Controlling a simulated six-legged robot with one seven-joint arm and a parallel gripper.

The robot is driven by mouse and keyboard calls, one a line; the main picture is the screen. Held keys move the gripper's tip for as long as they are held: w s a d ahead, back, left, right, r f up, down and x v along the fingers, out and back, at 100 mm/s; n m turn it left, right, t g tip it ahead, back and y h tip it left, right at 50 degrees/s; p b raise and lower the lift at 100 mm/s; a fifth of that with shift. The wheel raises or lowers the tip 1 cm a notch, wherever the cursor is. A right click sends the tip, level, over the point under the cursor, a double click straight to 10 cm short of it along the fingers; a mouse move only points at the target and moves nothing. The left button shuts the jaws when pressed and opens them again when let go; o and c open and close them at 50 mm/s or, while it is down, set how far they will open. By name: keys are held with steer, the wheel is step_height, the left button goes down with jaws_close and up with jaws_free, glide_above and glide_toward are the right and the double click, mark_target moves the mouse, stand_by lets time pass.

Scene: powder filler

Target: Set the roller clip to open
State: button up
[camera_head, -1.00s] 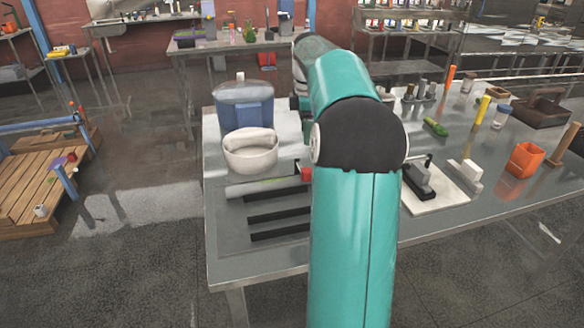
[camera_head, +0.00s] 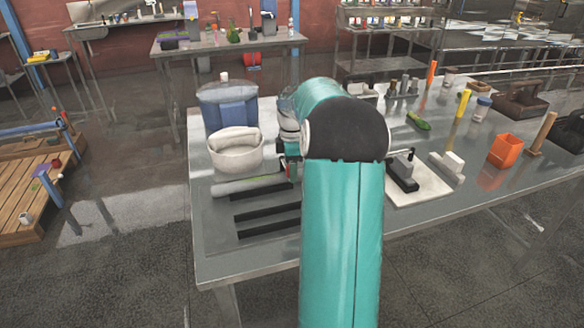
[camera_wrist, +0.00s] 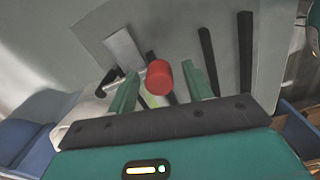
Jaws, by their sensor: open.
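A red cylindrical knob (camera_wrist: 159,77) sits between the two green fingers of my gripper (camera_wrist: 162,90) in the wrist view. The knob appears to be part of the roller clip. A pale grey bar (camera_wrist: 122,50) lies beside it, with a black hooked piece near its end. My gripper is open, with a finger on each side of the knob; I cannot tell whether either touches it. In the head view my gripper (camera_head: 292,165) is by the right end of the long grey bar (camera_head: 238,186), mostly hidden by my arm.
A white bowl (camera_head: 234,150) and a blue container (camera_head: 228,108) stand behind the bar. Several black strips (camera_head: 266,214) lie in front of it. On the right are a white board (camera_head: 422,190) with a black device and an orange cup (camera_head: 505,150).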

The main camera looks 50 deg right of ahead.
steer(key=shift+s, duration=0.2)
steer(key=shift+w+d+f, duration=0.1)
steer(key=shift+w, duration=0.2)
steer(key=shift+s, duration=0.2)
steer(key=c, duration=0.4)
steer(key=shift+w, duration=0.1)
jaws_close()
